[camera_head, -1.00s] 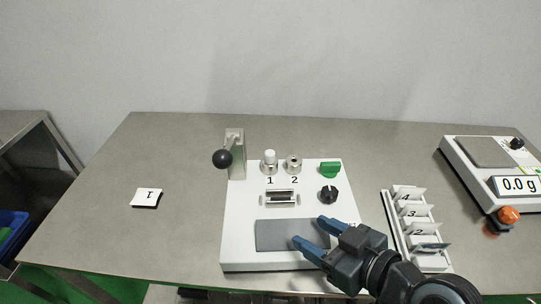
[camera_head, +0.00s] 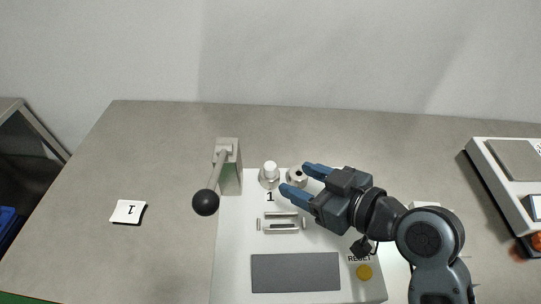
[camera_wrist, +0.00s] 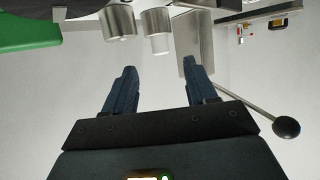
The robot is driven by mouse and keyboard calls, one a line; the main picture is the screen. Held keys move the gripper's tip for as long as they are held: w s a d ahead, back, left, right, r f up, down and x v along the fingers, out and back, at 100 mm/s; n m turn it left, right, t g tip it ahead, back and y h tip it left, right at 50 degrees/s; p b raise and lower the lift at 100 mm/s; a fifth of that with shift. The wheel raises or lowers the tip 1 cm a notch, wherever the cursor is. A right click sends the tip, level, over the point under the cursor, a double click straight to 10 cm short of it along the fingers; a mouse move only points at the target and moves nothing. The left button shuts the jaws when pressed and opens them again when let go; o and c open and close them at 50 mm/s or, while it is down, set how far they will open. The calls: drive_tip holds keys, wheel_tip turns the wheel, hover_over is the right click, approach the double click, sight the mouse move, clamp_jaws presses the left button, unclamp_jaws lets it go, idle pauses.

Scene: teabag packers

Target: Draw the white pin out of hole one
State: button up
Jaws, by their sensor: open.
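The white pin (camera_head: 270,166) stands upright in the metal collar of hole one (camera_head: 269,181), above the printed "1", on the white packer (camera_head: 232,262). Hole two's metal collar (camera_head: 297,177) is just right of it and looks empty. My gripper (camera_head: 292,179) is open and empty, its blue fingers pointing left, beside hole two and right of the pin, not closed around it. In the wrist view, the gripper's fingers (camera_wrist: 158,78) point up toward the two metal collars, and the pin's pale end (camera_wrist: 160,45) shows just beyond them, between their lines.
A lever with a black ball (camera_head: 205,202) stands left of the pin, close to it. A slot fitting (camera_head: 281,223), grey pad (camera_head: 295,272) and yellow reset button (camera_head: 364,272) lie in front. A card (camera_head: 128,211) is left; a scale (camera_head: 515,160) is right.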

sight(275, 169)
drive_tip(key=p+x, duration=0.1)
drive_tip(key=x, duration=0.6)
drive_tip(key=shift+w+a, duration=0.15)
drive_tip(key=shift+a, duration=0.1)
clamp_jaws()
idle(0.3)
